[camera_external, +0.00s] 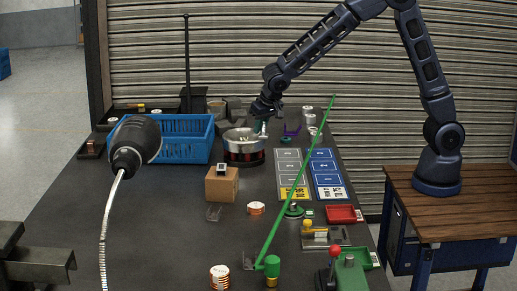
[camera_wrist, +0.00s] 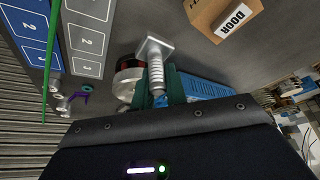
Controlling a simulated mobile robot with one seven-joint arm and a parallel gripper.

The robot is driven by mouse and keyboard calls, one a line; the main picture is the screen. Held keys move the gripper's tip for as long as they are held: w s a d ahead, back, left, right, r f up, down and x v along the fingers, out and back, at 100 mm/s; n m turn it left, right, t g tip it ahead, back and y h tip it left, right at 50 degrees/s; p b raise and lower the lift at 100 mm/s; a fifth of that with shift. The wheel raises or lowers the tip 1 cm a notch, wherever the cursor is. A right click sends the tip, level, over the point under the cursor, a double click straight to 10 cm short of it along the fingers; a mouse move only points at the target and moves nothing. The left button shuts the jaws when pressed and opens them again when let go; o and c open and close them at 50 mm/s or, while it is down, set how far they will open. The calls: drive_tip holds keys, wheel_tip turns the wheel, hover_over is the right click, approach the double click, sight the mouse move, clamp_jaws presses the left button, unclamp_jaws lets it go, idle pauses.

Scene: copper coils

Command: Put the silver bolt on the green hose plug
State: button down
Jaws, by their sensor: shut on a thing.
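The green rod (camera_external: 297,174) slants across the right side over printed mats (camera_external: 325,178). Copper coils (camera_external: 220,278) stand nearer. The table's left-centre is mostly bare.

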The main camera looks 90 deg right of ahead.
drive_tip(key=w+a+r+n, duration=0.1)
drive_tip(key=w+a, duration=0.2)
drive_tip(key=a, duration=0.4)
drive_tip(key=w+a+r+n, duration=0.1)
drive_tip(key=w+a, duration=0.1)
drive_tip(key=a, duration=0.5)
wheel_tip(320, 180, up, 6)
drive_tip(key=n+t+y, duration=0.2)
drive_tip(key=n+y, duration=0.2)
drive_tip(key=n, duration=0.4)
hover_over(267, 264)
wheel_tip(267, 264, down, 19)
drive_tip(key=shift+f, duration=0.1)
drive_tip(key=c, duration=1.6)
unclamp_jaws()
drive_tip(key=shift+o, duration=1)
